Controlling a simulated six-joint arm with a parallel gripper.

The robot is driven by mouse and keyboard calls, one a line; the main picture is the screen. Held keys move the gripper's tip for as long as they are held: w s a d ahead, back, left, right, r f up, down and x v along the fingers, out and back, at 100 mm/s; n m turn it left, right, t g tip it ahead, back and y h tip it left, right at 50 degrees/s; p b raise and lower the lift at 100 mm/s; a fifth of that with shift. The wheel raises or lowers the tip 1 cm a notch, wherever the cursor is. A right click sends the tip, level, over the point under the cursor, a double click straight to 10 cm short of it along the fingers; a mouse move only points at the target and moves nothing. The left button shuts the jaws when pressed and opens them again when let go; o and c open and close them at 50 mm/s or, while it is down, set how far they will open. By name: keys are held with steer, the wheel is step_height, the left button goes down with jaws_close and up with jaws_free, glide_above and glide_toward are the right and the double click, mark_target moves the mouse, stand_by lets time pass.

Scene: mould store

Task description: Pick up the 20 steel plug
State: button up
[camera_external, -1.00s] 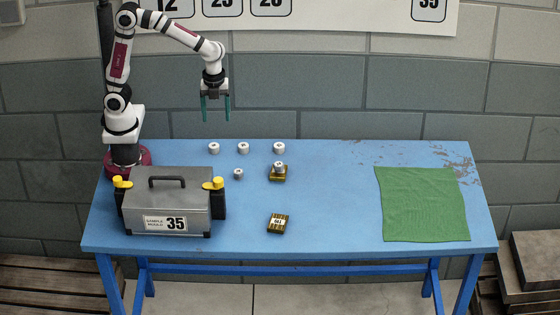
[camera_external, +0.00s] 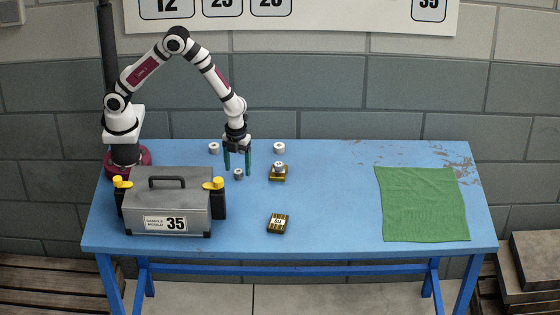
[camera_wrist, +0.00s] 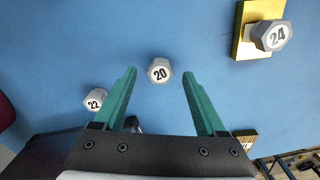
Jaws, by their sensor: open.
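The 20 steel plug (camera_wrist: 160,71) is a small grey hexagonal plug with "20" on its top face, in the wrist view just beyond the space between my fingertips. In the external view a small plug (camera_external: 238,174) shows between the fingers and appears to be this one. My gripper (camera_external: 238,174) points down over the table with its green fingers spread, one to each side of the plug. It is open and empty; the wrist view shows both fingers (camera_wrist: 160,70) clear of the plug. The fingertips' exact height above the table is hard to tell.
A 22 plug (camera_wrist: 95,99) stands left of the 20. A 24 plug (camera_wrist: 277,37) sits on a brass block (camera_wrist: 245,42) to the right. Other plugs (camera_external: 214,148) (camera_external: 279,148) stand farther back. A grey mould box (camera_external: 180,190), second block (camera_external: 277,224) and green cloth (camera_external: 422,204) occupy the blue table (camera_external: 330,200).

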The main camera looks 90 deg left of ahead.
steer(key=shift+f, duration=0.75)
jaws_close()
